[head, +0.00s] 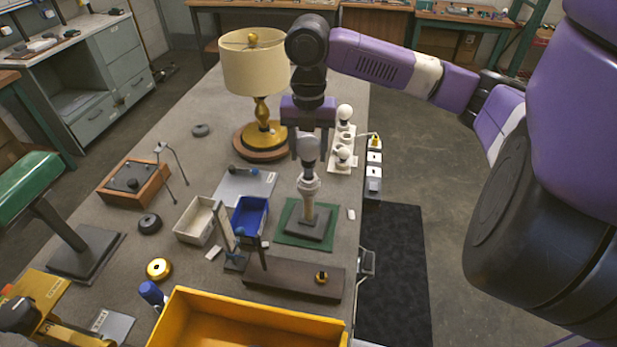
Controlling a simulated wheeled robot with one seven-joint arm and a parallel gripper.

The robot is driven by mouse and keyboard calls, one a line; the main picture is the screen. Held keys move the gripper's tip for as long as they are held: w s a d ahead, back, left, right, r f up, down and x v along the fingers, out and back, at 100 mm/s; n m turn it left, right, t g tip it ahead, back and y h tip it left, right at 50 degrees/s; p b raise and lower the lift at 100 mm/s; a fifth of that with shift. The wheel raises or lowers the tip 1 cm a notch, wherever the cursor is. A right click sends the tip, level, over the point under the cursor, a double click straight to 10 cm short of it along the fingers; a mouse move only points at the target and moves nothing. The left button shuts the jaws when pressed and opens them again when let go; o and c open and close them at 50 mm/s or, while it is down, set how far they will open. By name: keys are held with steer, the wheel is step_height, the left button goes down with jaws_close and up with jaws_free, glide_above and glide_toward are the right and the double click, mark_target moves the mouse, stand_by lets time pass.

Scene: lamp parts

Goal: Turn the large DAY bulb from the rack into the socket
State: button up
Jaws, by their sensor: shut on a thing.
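My gripper (308,142) points down over the middle of the workbench, shut on a large pale bulb (308,150). The bulb is upright, directly over the white socket (309,185). Its lower end meets the socket's top in this view; whether the thread is engaged cannot be told. The socket tops a short light stem on a dark square base (309,224), which stands on a green mat (286,238). The white rack (336,162) is behind and right, with white bulbs (344,112) in it. No DAY marking is legible.
A brass lamp with a cream shade (252,68) stands behind left. A blue bin (250,216) and a white bin (196,224) are left of the mat. A dark board (290,280) and a yellow crate (245,325) are in front.

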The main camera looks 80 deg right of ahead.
mark_target(309, 164)
stand_by(0.4)
steer(key=shift+f+b, duration=0.9)
steer(key=shift+f, duration=0.3)
steer(key=shift+f+b, duration=0.5)
steer(key=shift+f, duration=0.15)
stand_by(1.1)
steer(key=o, duration=0.5)
steer(key=c, duration=0.5)
steer(key=shift+f, duration=0.2)
